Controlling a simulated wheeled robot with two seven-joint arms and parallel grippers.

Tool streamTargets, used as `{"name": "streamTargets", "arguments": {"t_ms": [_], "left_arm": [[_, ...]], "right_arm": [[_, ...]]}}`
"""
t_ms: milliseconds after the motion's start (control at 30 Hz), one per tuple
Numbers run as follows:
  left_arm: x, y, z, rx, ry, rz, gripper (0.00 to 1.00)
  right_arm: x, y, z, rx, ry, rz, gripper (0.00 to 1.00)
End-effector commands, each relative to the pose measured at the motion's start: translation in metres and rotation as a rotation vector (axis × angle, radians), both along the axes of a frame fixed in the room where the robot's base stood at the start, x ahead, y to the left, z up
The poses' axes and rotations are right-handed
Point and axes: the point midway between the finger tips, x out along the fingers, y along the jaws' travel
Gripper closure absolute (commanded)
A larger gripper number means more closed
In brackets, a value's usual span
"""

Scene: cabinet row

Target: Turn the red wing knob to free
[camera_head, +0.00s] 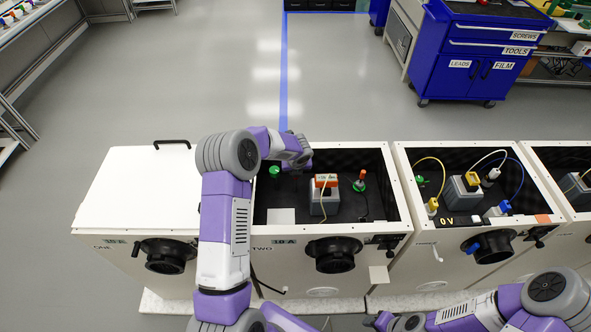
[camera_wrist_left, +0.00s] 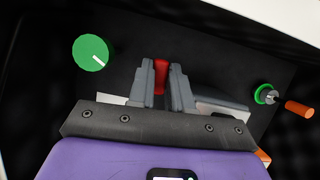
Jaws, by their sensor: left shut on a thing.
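The red wing knob (camera_wrist_left: 161,76) stands on the dark inside panel of the open cabinet marked TWO (camera_head: 391,184). In the left wrist view it sits between the two grey fingers of my left gripper (camera_wrist_left: 163,83), which are shut on it. In the head view my left gripper (camera_head: 300,161) reaches into the back of this cabinet and hides the knob. The knob's exact angle and any marking by it cannot be told. My right arm lies low at the right, in front of the cabinets; its gripper (camera_head: 380,321) is at the bottom edge, its fingers unclear.
A green round knob (camera_wrist_left: 90,53) with a white mark is left of the red knob. A green-ringed connector (camera_wrist_left: 266,95) and an orange plug (camera_wrist_left: 299,108) are at the right. A grey box with an orange top (camera_head: 325,181) stands inside. Cabinet walls surround the gripper closely.

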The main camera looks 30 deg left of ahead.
Motion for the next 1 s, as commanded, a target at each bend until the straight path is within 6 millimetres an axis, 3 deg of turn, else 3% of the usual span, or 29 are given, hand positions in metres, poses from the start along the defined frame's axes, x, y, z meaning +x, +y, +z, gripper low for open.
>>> {"name": "streamTargets", "arguments": {"t_ms": [1000], "left_arm": [[0.003, -0.002, 0.001, 0.0, -0.001, 0.91, 1.0]], "right_arm": [[0.0, 0.0, 0.018, 0.0, 0.0, 0.0, 0.57]]}}
